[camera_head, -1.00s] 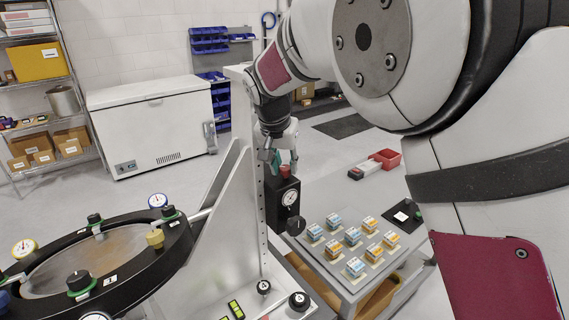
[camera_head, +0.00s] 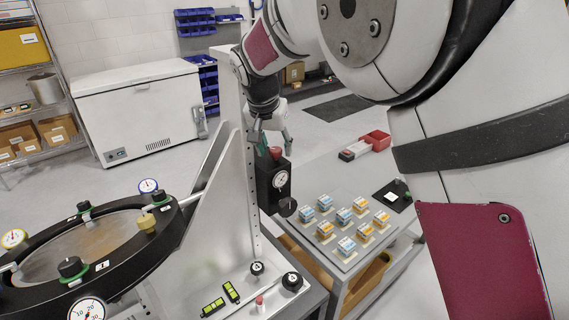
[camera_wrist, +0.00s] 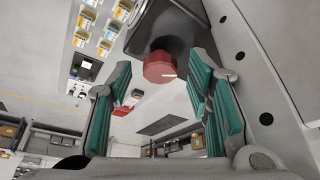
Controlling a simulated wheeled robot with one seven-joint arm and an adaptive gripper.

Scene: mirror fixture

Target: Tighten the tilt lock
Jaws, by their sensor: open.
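A red knob (camera_head: 275,152) sits on top of a black block (camera_head: 268,190) with a white dial gauge (camera_head: 280,179), fixed to the upright plate. A black knob (camera_head: 287,207) sticks out below the gauge. No readable label shows which part is the tilt lock. My gripper (camera_head: 274,142) is open above the red knob, its fingers pointing down.
The grey upright plate (camera_head: 238,190) stands close beside the gripper. The black ring (camera_head: 120,262) with knobs and gauges is at left. Two black knobs stand on the fixture base (camera_head: 215,280).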

